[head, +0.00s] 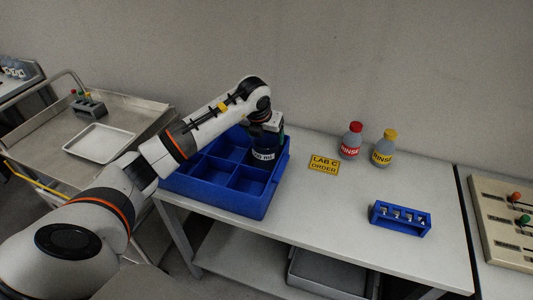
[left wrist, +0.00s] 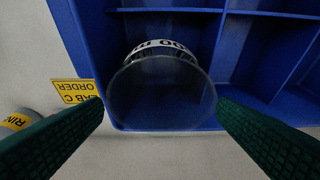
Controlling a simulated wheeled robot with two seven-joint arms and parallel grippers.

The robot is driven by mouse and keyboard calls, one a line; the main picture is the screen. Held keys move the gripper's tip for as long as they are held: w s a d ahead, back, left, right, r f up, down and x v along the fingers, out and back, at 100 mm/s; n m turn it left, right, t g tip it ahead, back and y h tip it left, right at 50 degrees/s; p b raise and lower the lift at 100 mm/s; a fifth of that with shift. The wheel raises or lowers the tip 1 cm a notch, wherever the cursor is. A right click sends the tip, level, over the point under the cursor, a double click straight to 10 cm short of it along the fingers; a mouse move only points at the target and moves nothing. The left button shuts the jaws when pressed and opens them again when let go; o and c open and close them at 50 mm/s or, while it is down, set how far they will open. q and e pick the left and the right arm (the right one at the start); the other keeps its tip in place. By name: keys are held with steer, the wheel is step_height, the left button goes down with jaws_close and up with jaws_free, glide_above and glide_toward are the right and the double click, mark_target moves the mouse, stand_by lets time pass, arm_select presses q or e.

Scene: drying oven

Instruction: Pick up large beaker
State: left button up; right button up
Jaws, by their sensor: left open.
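The large beaker (left wrist: 160,95) is clear glass with a white volume label. It stands in a compartment of the blue divided crate (head: 212,204), at the crate's right back side. In the head view the beaker's label (head: 263,155) shows just below my left gripper (head: 268,136), and the rest is mostly hidden. In the left wrist view I look down on the beaker's round rim. The two dark green fingers of my left gripper (left wrist: 160,108) are apart, one to each side of the rim, with gaps between. My right gripper is not in view.
On the table (head: 322,222) stand a red-capped rinse bottle (head: 351,141), a yellow-capped one (head: 384,149) and a small blue rack (head: 400,218). A yellow order sign (head: 323,164) lies beside the crate. A metal cart (head: 125,112) is at left. The table's front middle is clear.

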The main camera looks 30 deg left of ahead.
mark_target(266, 139)
arm_select(q)
steer(key=p+x, duration=0.1)
steer(key=x, duration=0.2)
steer(key=shift+w+f, duration=0.1)
steer(key=shift+a+f, duration=0.1)
steer(key=shift+f, duration=0.1)
steer(key=c, duration=1)
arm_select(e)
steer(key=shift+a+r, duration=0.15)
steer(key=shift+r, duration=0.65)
arm_select(q)
steer(key=shift+w+r, duration=0.1)
steer(key=shift+r, duration=0.05)
